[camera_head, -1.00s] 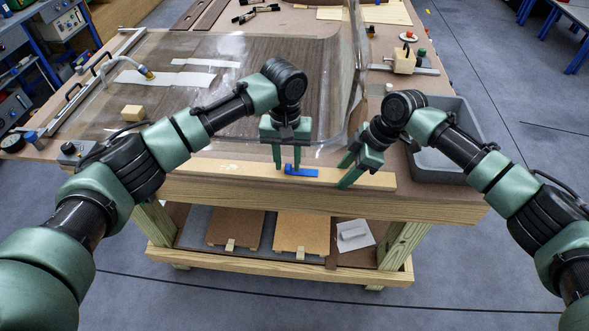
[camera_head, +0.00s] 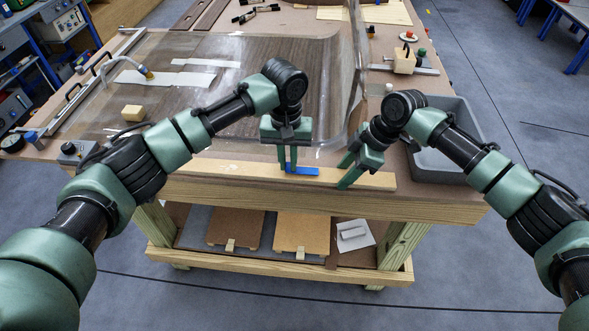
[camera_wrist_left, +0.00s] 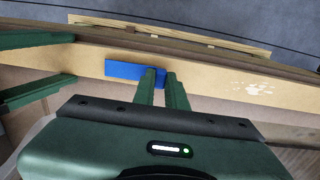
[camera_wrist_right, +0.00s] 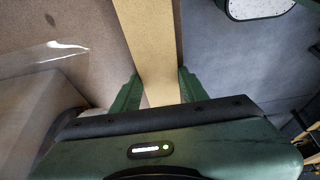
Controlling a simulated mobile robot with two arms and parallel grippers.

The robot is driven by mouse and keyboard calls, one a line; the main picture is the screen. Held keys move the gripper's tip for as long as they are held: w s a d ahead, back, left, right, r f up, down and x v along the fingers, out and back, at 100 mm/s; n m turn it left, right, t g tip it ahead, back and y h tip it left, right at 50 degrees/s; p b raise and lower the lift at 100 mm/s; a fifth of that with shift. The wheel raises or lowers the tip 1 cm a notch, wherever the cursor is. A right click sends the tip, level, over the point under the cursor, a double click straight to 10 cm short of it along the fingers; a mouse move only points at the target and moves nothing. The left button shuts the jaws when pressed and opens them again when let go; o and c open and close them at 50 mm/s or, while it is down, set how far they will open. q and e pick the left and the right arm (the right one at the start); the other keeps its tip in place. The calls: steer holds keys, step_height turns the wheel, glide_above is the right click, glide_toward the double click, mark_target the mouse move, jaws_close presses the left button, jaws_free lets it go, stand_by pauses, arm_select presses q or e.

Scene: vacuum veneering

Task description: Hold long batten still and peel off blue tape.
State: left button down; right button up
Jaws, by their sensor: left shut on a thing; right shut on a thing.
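The long batten (camera_head: 240,170) is a pale wooden strip lying along the front edge of the bench. A short piece of blue tape (camera_head: 305,171) lies on its top face near the right part; it also shows in the left wrist view (camera_wrist_left: 126,70). My left gripper (camera_head: 289,168) points down and is shut at the left end of the tape in the head view, with its fingers close together. My right gripper (camera_head: 346,174) is shut across the batten near its right end; in the right wrist view the batten (camera_wrist_right: 150,50) runs between the two fingers.
A clear vacuum bag (camera_head: 250,60) over dark veneer covers the bench behind the batten. A grey bin (camera_head: 450,135) stands at the right. A small wooden block (camera_head: 132,112) sits at the left. Boards (camera_head: 302,232) lie on the shelf below.

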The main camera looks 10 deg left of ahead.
arm_select(q)
steer(key=shift+d+r, duration=0.25)
steer(key=shift+r, duration=1)
steer(key=shift+d+r, duration=0.2)
steer(key=shift+r, duration=1)
steer(key=shift+r, duration=0.25)
arm_select(e)
steer(key=o, duration=1.5)
steer(key=v, duration=1.2)
arm_select(q)
steer(key=shift+s+f, duration=0.1)
arm_select(e)
steer(key=shift+d+f, duration=0.1)
